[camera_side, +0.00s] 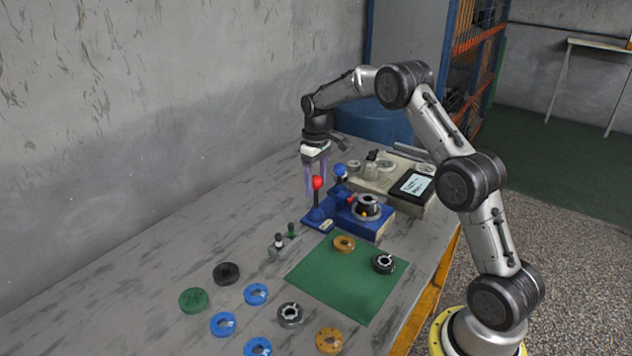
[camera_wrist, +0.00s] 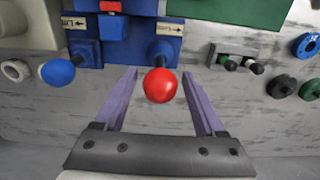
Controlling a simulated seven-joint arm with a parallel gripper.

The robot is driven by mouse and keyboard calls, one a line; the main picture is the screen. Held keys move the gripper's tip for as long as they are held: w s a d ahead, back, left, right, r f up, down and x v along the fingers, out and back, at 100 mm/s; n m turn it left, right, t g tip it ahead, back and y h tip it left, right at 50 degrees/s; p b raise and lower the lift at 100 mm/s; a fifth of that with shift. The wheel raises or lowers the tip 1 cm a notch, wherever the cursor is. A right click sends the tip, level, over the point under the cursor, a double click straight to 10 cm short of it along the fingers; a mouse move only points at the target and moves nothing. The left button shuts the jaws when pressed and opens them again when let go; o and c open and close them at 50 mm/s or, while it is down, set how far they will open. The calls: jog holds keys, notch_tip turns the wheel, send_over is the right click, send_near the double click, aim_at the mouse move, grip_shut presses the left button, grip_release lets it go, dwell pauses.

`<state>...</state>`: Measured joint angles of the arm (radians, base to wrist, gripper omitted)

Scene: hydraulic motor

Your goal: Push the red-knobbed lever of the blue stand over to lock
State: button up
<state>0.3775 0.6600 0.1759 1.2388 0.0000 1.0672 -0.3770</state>
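The blue stand (camera_side: 372,228) sits on the table beyond the green mat and holds a dark, ring-shaped motor part (camera_side: 367,207). Its red-knobbed lever (camera_side: 317,184) stands about upright at the stand's left end. In the wrist view the red knob (camera_wrist: 160,85) lies between my gripper's two purple fingers, with a gap on both sides. My gripper (camera_side: 316,183) points down over the lever, with its fingers open around the knob. In the side view one finger partly overlaps the lever area, so exact contact cannot be told.
A blue-knobbed lever (camera_wrist: 57,72) stands beside the red one. A grey fixture with a screen (camera_side: 413,185) is behind. The green mat (camera_side: 340,285) bears two rings, and several loose rings lie in front. A small lever block (camera_side: 285,243) sits left of the mat.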

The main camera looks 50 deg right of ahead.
jog(key=c, duration=0.8)
jog(key=shift+o, duration=0.2)
jog(key=shift+a, duration=0.1)
